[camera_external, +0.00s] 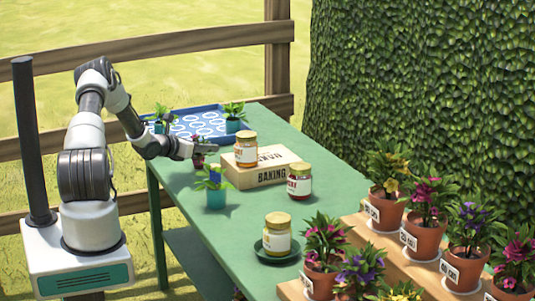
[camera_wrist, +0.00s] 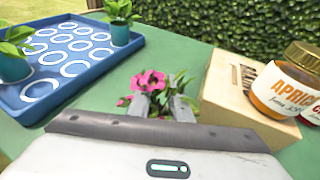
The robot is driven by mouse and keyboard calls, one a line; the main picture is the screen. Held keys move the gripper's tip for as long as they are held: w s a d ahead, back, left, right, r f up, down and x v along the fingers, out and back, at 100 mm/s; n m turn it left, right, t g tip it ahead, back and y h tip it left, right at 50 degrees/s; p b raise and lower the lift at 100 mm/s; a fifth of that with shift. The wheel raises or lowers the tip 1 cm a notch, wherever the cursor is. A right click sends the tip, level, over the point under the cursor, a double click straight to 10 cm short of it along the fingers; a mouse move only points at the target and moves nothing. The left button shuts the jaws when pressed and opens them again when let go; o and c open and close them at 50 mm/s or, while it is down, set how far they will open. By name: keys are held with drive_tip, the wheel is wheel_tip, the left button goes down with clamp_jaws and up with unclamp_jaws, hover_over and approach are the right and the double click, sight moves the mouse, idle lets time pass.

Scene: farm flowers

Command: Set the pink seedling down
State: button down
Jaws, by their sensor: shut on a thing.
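The pink seedling (camera_wrist: 151,80) shows pink blooms and green leaves between and beyond my fingertips in the wrist view. My gripper (camera_wrist: 161,105) is shut on it. Its pot is hidden there by the fingers and the wrist. In the external view the seedling (camera_external: 199,157) is small under my gripper (camera_external: 208,149), over the green table (camera_external: 252,213), left of the wooden box. I cannot tell whether it touches the table. The blue tray (camera_wrist: 62,93) with white rings lies at the back left, holding two seedlings in teal pots (camera_wrist: 120,36).
The wooden box (camera_external: 262,176) stands close on the right with a jar (camera_external: 246,150) on top. A red jar (camera_external: 299,180) is beside it. A teal-potted seedling (camera_external: 216,194) and a jar on a saucer (camera_external: 277,237) stand nearer the front. Several terracotta pots line wooden steps (camera_external: 385,238).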

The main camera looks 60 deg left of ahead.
drive_tip(key=shift+f, duration=0.15)
drive_tip(key=shift+f, duration=0.15)
drive_tip(key=c, duration=1.6)
unclamp_jaws()
